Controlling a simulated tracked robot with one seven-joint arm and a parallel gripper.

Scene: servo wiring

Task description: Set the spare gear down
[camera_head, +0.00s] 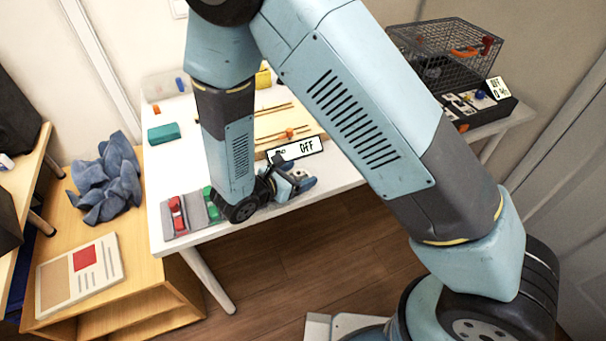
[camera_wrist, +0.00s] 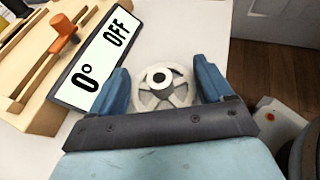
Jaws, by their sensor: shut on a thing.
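The spare gear (camera_wrist: 159,88) is a pale, spoked wheel with a dark hole in its centre, seen in the wrist view. My gripper (camera_wrist: 166,90) is shut on it, with one blue finger on each side. The white table top lies below; I cannot tell whether the gear touches it. In the head view my gripper (camera_head: 294,186) is over the front part of the white table (camera_head: 330,178), right of the red and green parts. The gear is hard to make out there.
A display panel reading "0° OFF" (camera_wrist: 98,55) stands close on the left in the wrist view, beside a wooden board (camera_wrist: 30,70) with an orange knob. A tray with a red part (camera_head: 177,213) is at the table's front left. A wire cage (camera_head: 445,55) stands at the back right.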

